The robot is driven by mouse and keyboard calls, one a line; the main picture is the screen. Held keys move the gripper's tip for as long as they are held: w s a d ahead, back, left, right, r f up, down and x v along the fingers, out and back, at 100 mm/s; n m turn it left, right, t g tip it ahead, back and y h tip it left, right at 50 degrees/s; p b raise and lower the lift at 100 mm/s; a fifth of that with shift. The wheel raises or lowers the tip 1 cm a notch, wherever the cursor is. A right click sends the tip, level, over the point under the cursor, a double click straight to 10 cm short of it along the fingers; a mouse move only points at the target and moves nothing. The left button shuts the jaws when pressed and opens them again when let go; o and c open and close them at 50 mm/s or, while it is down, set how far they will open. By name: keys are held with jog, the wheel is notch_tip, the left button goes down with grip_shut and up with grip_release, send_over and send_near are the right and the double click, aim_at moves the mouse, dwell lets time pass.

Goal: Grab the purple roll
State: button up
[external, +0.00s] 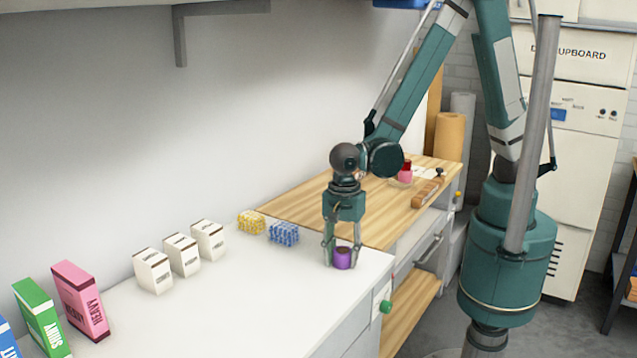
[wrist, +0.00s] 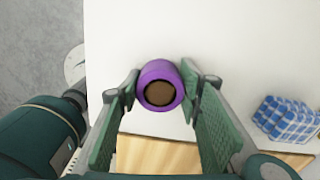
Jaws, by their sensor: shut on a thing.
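The purple roll (external: 343,258) is a short cylinder with a brown core, near the right end of the white counter. My gripper (external: 342,256) points straight down over it, with a finger on each side. In the wrist view the purple roll (wrist: 160,84) sits between the fingertips of my gripper (wrist: 160,88), its brown core facing the camera. The gripper is shut on the roll. Whether the roll still touches the counter I cannot tell.
Blue (external: 284,233) and yellow (external: 251,222) patterned blocks lie left of my gripper. White boxes (external: 183,254) and coloured boxes (external: 80,299) stand farther left. A wooden worktop (external: 300,206) with a red item (external: 406,170) lies behind. The front counter is clear.

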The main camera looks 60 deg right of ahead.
aim_at(343, 251)
jog(key=shift+r, duration=0.1)
jog(key=shift+r+p, duration=1.05)
jog(key=shift+r, duration=3.85)
